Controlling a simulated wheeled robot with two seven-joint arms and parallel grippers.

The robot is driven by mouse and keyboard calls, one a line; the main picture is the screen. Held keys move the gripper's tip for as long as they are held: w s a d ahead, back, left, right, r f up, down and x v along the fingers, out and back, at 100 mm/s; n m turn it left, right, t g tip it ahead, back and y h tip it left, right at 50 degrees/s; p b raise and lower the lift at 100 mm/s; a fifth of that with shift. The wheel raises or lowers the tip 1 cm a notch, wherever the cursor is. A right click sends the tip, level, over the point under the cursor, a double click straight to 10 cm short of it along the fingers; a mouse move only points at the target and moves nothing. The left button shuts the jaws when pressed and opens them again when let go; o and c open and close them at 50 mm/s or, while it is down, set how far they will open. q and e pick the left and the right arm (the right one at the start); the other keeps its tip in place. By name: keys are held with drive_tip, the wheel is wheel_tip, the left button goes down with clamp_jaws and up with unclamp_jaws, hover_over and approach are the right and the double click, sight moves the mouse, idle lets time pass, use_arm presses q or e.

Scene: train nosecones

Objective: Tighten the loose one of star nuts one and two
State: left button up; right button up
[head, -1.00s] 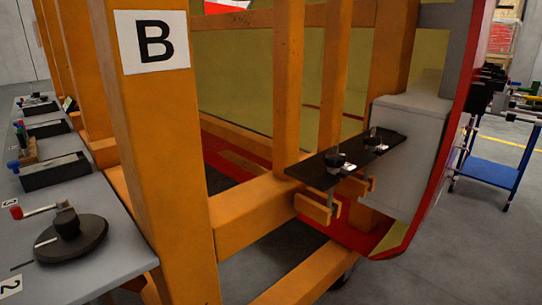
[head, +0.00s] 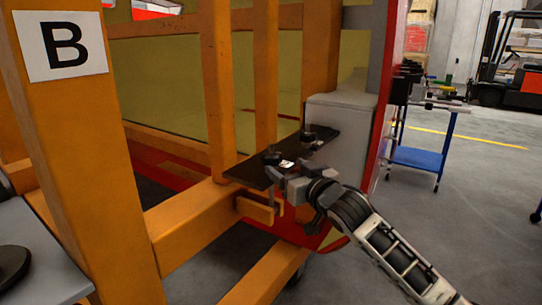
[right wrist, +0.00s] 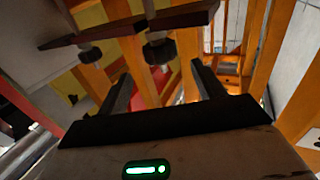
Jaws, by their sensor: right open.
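Two black star nuts sit on a dark plate (head: 250,174) fixed to the orange frame. The nearer star nut (head: 272,157) and the farther star nut (head: 308,136) have small white labels beside them. I cannot tell which is loose. My right gripper (head: 284,176) is open and empty, close to the plate's near right edge, by the nearer nut. In the right wrist view, its two fingers (right wrist: 160,85) are spread, with one dark knob (right wrist: 159,51) beyond the gap and another knob (right wrist: 90,55) to the left. My left gripper is not in view.
An orange post with sign B (head: 64,46) stands at the left. A grey box (head: 335,140) and a red-edged panel stand behind the plate. A grey table (head: 35,265) is at the lower left. A blue cart (head: 418,157) stands farther back; the floor at right is open.

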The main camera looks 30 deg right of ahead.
sight(276, 160)
drive_tip(key=w, duration=0.8)
drive_tip(key=shift+w+d+p, duration=0.3)
drive_tip(key=shift+w, duration=0.1)
drive_tip(key=c, duration=1)
